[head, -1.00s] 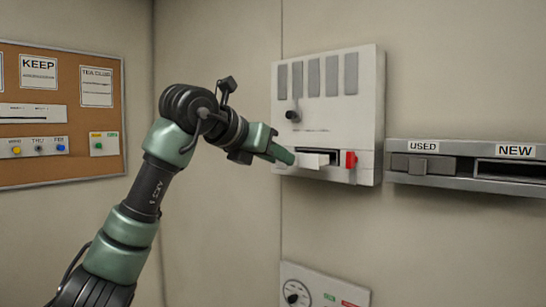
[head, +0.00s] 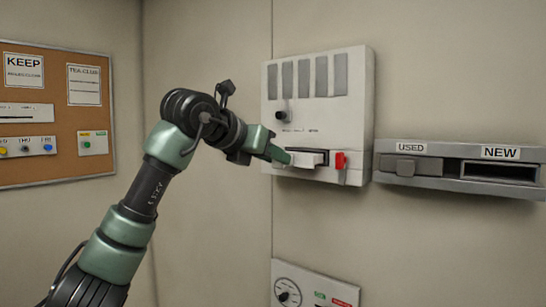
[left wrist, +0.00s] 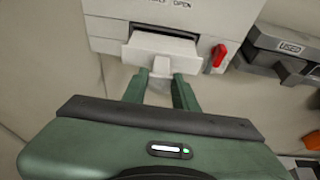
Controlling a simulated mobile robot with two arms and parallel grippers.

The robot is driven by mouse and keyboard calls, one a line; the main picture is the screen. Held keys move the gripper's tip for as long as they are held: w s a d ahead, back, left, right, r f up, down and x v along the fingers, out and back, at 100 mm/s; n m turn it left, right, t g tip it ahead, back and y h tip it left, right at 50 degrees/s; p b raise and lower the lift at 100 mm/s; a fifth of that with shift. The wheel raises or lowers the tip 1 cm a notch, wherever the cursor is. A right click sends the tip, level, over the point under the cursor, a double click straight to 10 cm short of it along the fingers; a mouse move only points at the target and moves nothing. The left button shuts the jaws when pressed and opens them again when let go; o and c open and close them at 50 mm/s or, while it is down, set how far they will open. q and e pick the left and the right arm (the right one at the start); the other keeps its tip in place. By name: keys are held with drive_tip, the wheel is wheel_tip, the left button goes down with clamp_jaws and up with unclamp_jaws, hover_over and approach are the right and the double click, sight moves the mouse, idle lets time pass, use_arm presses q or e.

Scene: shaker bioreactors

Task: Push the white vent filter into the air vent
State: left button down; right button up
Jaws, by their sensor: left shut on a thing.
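The white vent filter (head: 306,158) is a flat tray-like piece, partly in the dark slot of the air vent (head: 327,151) low on the white wall unit. Its outer part still sticks out of the slot. In the left wrist view the filter (left wrist: 160,47) projects towards me, with a small tab (left wrist: 161,68) at its front. My left gripper (head: 284,155) is at the filter's front end. My right gripper is not in view.
A red lever (head: 340,161) is just right of the slot; it also shows in the left wrist view (left wrist: 218,56). A grey holder (head: 455,170) labelled USED and NEW is further right. A dial panel (head: 313,290) is below.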

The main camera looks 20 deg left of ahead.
sight(290, 153)
use_arm(q)
drive_tip(key=shift+w+d+p, duration=0.15)
drive_tip(key=shift+w+p, duration=0.4)
idle(1.3)
drive_tip(key=shift+w+d+p, duration=0.2)
drive_tip(key=shift+w+p, duration=0.2)
drive_tip(key=shift+w, duration=0.1)
idle(0.3)
drive_tip(key=shift+w+d+p, duration=0.3)
drive_tip(key=shift+w+p, duration=0.35)
drive_tip(key=shift+w, duration=0.15)
idle(0.8)
drive_tip(key=shift+w+d, duration=0.25)
drive_tip(key=shift+w, duration=0.45)
idle(0.7)
drive_tip(key=shift+w+d+r, duration=0.1)
drive_tip(key=shift+w+d, duration=0.1)
drive_tip(key=shift+w, duration=0.4)
idle(0.8)
drive_tip(key=c, duration=1)
unclamp_jaws()
